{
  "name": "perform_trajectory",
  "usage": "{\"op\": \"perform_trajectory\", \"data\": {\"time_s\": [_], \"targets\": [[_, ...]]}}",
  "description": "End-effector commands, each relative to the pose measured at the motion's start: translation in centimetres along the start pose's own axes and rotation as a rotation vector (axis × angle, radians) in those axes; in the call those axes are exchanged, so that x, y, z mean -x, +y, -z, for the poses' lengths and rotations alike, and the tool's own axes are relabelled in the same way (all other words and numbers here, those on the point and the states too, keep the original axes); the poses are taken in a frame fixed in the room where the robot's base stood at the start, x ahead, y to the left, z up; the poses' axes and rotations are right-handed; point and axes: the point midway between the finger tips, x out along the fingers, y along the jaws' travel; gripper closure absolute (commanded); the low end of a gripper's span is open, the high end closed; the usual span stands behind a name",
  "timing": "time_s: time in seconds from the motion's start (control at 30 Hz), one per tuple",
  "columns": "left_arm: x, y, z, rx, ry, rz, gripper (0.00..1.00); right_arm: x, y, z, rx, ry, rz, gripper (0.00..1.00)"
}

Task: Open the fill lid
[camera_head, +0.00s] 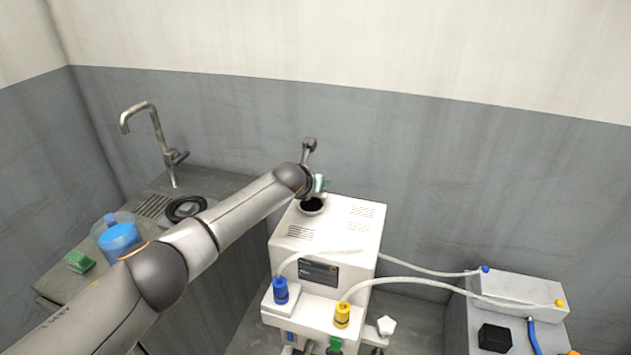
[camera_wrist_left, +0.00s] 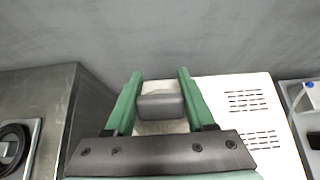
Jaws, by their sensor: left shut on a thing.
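The white machine (camera_head: 345,235) stands right of the counter. A round dark fill opening (camera_head: 312,206) shows uncovered on its top, near the left back corner. My left gripper (camera_head: 319,184) is just above and behind this opening, and my own arm partly blocks the view of it. In the left wrist view the green fingers (camera_wrist_left: 160,95) are shut on a grey block-like piece (camera_wrist_left: 160,105), which looks like the grip of the fill lid. A paler surface shows below it. The rest of the lid is hidden. My right gripper is not in view.
A blue and a yellow connector (camera_head: 342,315) with pale hoses sit on the machine's front ledge. A grey box (camera_head: 515,290) stands to the right. The left counter holds a faucet (camera_head: 152,130), a blue container (camera_head: 120,238), a green block (camera_head: 80,262) and a black coil (camera_head: 186,208).

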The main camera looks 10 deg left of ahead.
Motion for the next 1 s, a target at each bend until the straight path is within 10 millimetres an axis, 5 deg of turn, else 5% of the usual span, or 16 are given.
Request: {"op": "perform_trajectory", "data": {"time_s": [0.07,0.1,0.33,0.73,1.0], "targets": [[0.0,0.1,-0.1,0.0,-0.002,0.0,1.0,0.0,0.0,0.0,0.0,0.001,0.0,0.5],[0.0,0.1,-0.1,0.0,-0.002,0.0,0.42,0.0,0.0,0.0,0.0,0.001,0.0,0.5],[0.0,0.0,-0.1,0.0,-0.002,0.0,0.16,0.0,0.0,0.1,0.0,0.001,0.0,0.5],[0.3,0.0,-0.1,-0.002,-0.001,0.001,0.15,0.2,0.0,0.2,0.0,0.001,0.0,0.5],[2.4,0.1,-0.2,-0.001,-0.001,0.002,0.15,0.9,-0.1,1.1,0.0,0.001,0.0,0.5]]}}
